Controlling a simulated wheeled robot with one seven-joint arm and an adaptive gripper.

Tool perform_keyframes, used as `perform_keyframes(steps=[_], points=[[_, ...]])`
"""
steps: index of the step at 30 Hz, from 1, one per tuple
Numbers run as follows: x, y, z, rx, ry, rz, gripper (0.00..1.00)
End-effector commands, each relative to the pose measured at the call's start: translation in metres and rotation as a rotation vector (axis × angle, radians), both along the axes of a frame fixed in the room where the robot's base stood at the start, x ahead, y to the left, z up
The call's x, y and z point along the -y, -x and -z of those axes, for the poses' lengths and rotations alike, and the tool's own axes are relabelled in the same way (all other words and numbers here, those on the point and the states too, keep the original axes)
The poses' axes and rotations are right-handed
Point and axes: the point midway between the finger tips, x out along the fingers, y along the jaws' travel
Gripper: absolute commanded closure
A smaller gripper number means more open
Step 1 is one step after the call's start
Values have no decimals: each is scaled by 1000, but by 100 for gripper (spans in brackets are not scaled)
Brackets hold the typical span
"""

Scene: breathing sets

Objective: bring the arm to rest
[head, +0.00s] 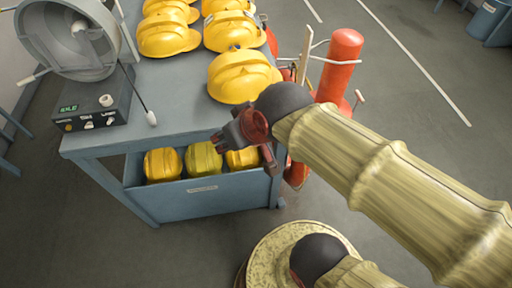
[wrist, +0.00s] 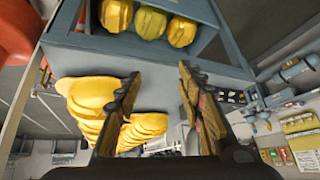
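My gripper (head: 226,140) is at the end of my bamboo-patterned arm, over the front right corner of the grey-blue table in the head view. In the wrist view my gripper (wrist: 158,73) has its two fingers spread apart with nothing between them, so it is open and empty. Part of the table shows behind the gap. I cannot tell the exact distance from the gripper to the table edge.
Several yellow helmets (head: 240,76) stand on the table (head: 180,92). More helmets (head: 203,160) sit in its open drawer (head: 205,200). A black control box (head: 92,105) and round fan-like device (head: 68,40) are at left. A red cylinder (head: 340,65) stands behind my arm.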

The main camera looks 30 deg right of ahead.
Motion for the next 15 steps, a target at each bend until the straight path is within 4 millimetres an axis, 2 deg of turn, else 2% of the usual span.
perform_keyframes(steps=[1, 3, 6, 15], points=[[12, 18, -1, -29, 19, 23, 61], [24, 37, 1, -70, 41, 43, 61], [33, 54, 2, -105, 58, 62, 61], [35, 59, 3, -118, 63, 67, 61]])
